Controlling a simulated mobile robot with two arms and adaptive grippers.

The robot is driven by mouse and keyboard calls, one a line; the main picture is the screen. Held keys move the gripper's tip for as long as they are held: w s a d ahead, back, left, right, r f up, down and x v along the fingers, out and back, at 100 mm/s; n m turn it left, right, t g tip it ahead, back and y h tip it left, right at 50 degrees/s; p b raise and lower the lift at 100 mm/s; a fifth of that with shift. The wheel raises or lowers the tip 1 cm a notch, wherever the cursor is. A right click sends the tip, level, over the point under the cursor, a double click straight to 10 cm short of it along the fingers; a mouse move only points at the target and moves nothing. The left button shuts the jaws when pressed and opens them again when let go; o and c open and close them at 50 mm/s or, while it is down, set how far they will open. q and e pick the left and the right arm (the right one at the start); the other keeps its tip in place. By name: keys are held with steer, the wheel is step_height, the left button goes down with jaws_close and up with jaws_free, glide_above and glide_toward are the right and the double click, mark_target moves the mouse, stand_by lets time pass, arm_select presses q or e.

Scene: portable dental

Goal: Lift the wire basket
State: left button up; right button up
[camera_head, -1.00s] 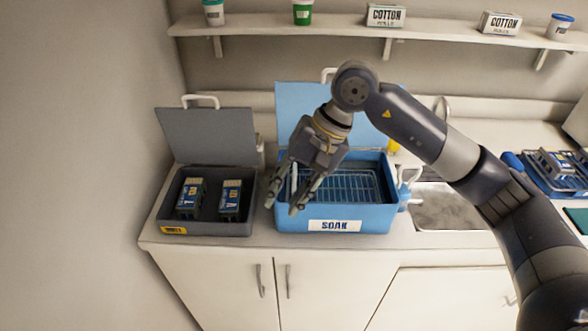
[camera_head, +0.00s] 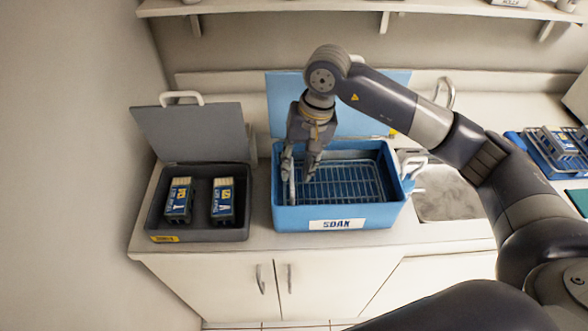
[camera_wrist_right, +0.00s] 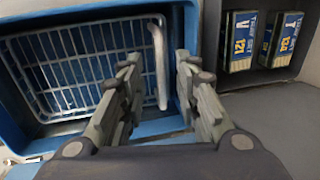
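The wire basket (camera_head: 345,183) sits inside the blue tub labelled SOAK (camera_head: 290,215), whose lid stands open behind it. In the right wrist view the basket (camera_wrist_right: 75,62) shows its grid and a pale upright handle (camera_wrist_right: 158,65). My right gripper (camera_head: 298,178) points down into the left end of the tub. In the right wrist view its two fingers (camera_wrist_right: 155,95) are apart, with the handle between or just beyond their tips; I see no contact. My left gripper is not in view.
A grey bin (camera_head: 200,232) with two labelled boxes and an open lid stands left of the tub. A sink (camera_head: 445,200) lies to the right. Another blue tray with a rack (camera_head: 555,150) is at the far right. A shelf (camera_head: 340,10) runs above.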

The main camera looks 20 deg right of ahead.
mark_target(292, 181)
steer(key=f, duration=0.2)
steer(key=shift+w+a+f+p, duration=0.15)
steer(key=shift+a+f+p, duration=0.1)
steer(key=shift+f+p, duration=0.05)
steer(key=shift+a+f, duration=0.1)
steer(key=shift+f, duration=0.5)
jaws_close()
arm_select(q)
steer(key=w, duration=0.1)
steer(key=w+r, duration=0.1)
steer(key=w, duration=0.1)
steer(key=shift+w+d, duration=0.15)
arm_select(e)
step_height(292, 181, up, 8)
steer(key=shift+w, duration=0.15)
steer(key=c, duration=0.6)
jaws_free()
steer(key=shift+r, duration=0.1)
steer(key=shift+c, duration=0.2)
steer(key=o, duration=0.6)
steer(key=shift+s, duration=0.2)
steer(key=shift+o, duration=0.2)
steer(key=shift+w, duration=0.1)
